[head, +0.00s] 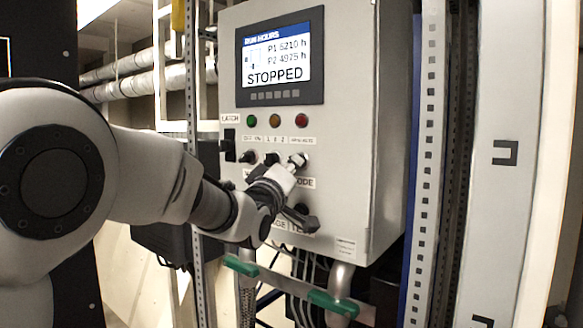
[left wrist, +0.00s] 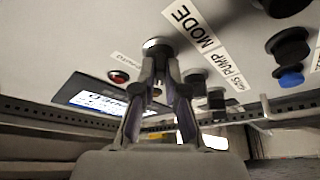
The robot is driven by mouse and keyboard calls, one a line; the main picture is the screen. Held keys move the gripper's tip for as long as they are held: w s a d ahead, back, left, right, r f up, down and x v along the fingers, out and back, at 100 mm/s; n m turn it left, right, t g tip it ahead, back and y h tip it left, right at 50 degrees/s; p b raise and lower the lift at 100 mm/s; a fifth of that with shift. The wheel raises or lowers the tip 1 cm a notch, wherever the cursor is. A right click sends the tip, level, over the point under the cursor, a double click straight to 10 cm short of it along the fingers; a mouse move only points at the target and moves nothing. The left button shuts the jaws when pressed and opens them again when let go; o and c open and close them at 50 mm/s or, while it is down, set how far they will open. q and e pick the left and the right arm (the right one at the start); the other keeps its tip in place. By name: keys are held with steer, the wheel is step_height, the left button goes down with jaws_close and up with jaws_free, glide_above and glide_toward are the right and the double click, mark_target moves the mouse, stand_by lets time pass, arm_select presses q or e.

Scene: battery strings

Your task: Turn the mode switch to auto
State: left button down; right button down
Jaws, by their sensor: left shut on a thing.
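The mode switch (left wrist: 157,45) is a round knob with a silvery collar on the grey panel, beside the label MODE. In the head view the mode switch (head: 298,159) is the rightmost of the row of switches, below the red lamp. My left gripper (left wrist: 160,66) has its two fingers closed together on the knob, which they partly hide. In the head view my left gripper (head: 291,167) reaches up to the panel from the lower left and covers part of the MODE label. The knob's pointer direction cannot be made out. My right gripper is not in view.
The grey control cabinet (head: 352,130) has a display (head: 278,62) reading STOPPED. Green, amber and red lamps (head: 301,120) sit below it. Other switches (head: 250,157) are close beside the gripper. Pipes with green handles (head: 334,303) run beneath. A perforated upright (head: 428,150) stands right.

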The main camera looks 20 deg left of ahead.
arm_select(q)
steer(key=shift+f, duration=0.1)
steer(key=shift+w+a+m+g+h+b, duration=0.15)
steer(key=shift+m+g+h+b, duration=1.2)
steer(key=shift+m, duration=2.9)
steer(key=shift+a+m+h+b, duration=0.2)
steer(key=shift+m+h+b, duration=0.5)
steer(key=shift+m+h, duration=2.55)
steer(key=shift+w+a+m+g+h+b, duration=0.15)
steer(key=shift+m+g+h+b, duration=0.65)
steer(key=shift+m, duration=4.4)
steer(key=shift+s, duration=0.1)
steer(key=c, duration=1.2)
jaws_free()
steer(key=shift+a, duration=0.1)
